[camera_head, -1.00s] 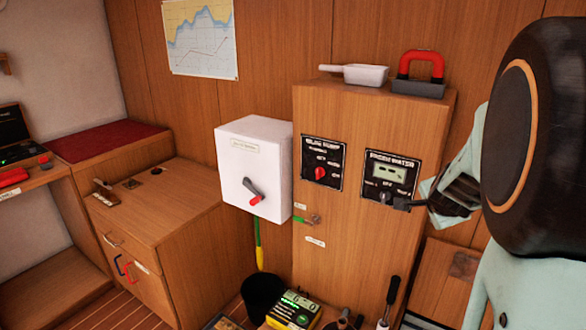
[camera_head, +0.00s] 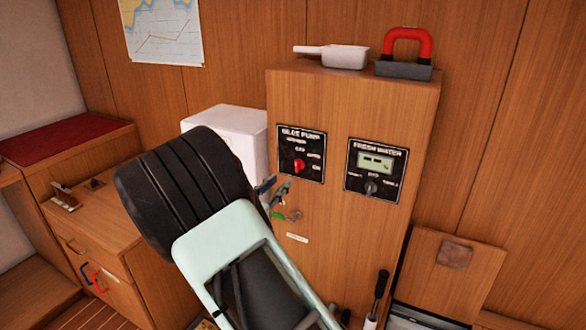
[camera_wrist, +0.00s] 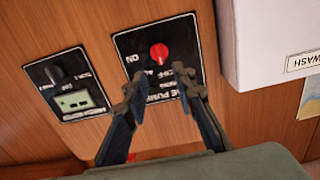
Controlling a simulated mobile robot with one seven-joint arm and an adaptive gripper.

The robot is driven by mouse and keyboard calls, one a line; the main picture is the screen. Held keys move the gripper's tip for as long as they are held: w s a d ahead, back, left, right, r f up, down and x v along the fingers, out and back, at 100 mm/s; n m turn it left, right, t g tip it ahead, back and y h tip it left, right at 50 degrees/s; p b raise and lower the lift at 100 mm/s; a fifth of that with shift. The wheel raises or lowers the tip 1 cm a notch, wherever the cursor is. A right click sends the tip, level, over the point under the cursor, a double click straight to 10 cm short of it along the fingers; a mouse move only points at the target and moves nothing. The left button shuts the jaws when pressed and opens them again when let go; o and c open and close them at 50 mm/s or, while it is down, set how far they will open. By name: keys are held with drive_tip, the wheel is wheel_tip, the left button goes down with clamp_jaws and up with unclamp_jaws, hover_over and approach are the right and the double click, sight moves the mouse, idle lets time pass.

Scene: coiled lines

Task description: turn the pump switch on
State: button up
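The black bilge pump panel (camera_head: 315,142) is on the front of the wooden cabinet, with a red switch knob (camera_head: 299,165) low on it. In the wrist view the panel (camera_wrist: 188,30) appears upside down, with the red knob (camera_wrist: 159,53) and the label ON to its left. I cannot tell which label the knob points at. My gripper (camera_head: 275,188) is just below and left of the panel in the head view. In the wrist view my gripper (camera_wrist: 158,76) is open and empty, its fingertips apart, with the knob just beyond the gap.
A white box (camera_head: 230,121) stands left, partly hidden by my arm. A white scoop (camera_head: 345,57) and a red-handled block (camera_head: 404,70) lie on the cabinet top (camera_head: 300,78).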

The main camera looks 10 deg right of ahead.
sight(296, 166)
drive_tip(key=x, duration=0.9)
drive_tip(key=shift+w+d, duration=0.2)
drive_tip(key=shift+d, duration=0.05)
clamp_jaws()
